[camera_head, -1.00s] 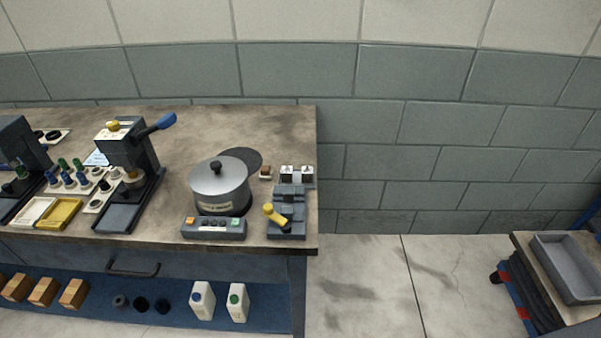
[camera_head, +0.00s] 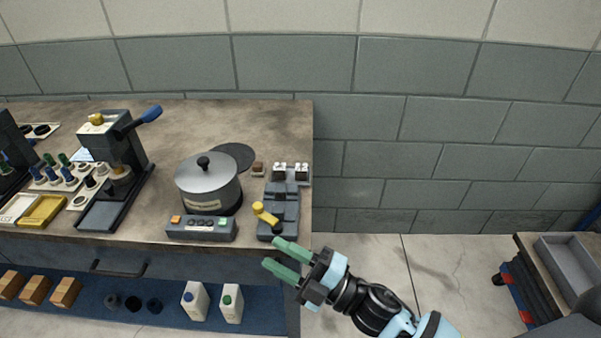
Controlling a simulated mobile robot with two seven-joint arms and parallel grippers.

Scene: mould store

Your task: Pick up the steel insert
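Two small silver blocks with dark marks, one left (camera_head: 279,168) and one right (camera_head: 301,169), sit side by side on a grey holder (camera_head: 305,181) at the bench's back right. They look like steel inserts; I cannot tell which is the task's one. My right gripper (camera_head: 273,254) has green fingers, which are apart with nothing between them. It is in front of the bench's right front corner, nearer to me than the silver blocks. My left gripper is not in view.
A grey vise-like fixture (camera_head: 281,202) with a yellow handle (camera_head: 264,213) stands between gripper and holder. Left of it are a lidded pot (camera_head: 208,184), a control box (camera_head: 200,229) and a press (camera_head: 115,150). A cart with a grey tray (camera_head: 570,262) stands far right.

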